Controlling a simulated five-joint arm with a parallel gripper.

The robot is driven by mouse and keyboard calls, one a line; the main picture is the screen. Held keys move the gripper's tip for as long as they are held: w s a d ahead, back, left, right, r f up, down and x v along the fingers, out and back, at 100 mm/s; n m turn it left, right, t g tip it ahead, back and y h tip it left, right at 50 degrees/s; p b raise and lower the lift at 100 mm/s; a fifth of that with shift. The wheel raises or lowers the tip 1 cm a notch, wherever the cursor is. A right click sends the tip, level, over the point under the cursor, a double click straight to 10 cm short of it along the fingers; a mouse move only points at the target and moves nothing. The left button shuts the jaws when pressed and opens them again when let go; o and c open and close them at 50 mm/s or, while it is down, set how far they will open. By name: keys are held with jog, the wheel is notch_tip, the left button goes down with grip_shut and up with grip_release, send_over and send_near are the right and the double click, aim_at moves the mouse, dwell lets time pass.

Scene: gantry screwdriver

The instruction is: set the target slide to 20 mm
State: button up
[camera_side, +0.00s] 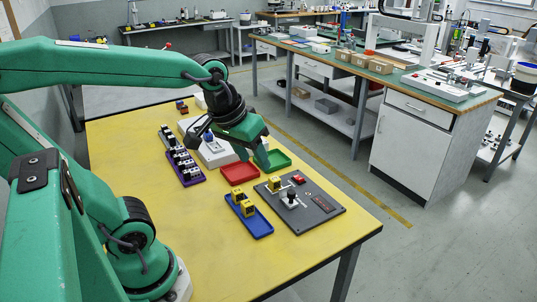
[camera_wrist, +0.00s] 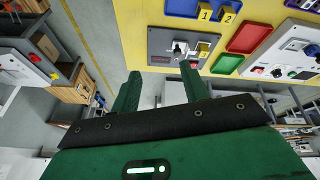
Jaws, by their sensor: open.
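A dark grey panel (camera_side: 312,212) lies on the yellow table. It carries a black knob on a light plate (camera_side: 290,199), a yellow block (camera_side: 275,184) and a red part (camera_side: 299,180). In the wrist view the panel (camera_wrist: 165,60) shows beyond my fingertips, with a light fitting (camera_wrist: 180,47) and the yellow block. I cannot tell which part is the target slide or read any scale. My gripper (camera_side: 255,160) is open and empty above the red and green trays, behind the panel; its two fingers (camera_wrist: 160,80) show apart in the wrist view.
A blue tray (camera_side: 260,228) with yellow blocks stands left of the panel. A red tray (camera_side: 240,174) and a green tray (camera_side: 280,160) lie behind it. A white device (camera_side: 218,156) and a purple rack (camera_side: 188,178) stand farther back. The table's front left is clear.

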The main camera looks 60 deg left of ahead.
jog(key=w+a+f+n+g, duration=0.2)
jog(key=w+a+f+n, duration=0.1)
jog(key=w+n, duration=0.45)
jog(key=n+g, duration=0.2)
jog(key=n, duration=0.5)
send_over(292, 192)
jog(key=shift+a+f, duration=0.1)
jog(key=shift+f, duration=4.6)
jog(key=shift+f, duration=0.15)
jog(key=shift+f, duration=3.75)
grip_shut()
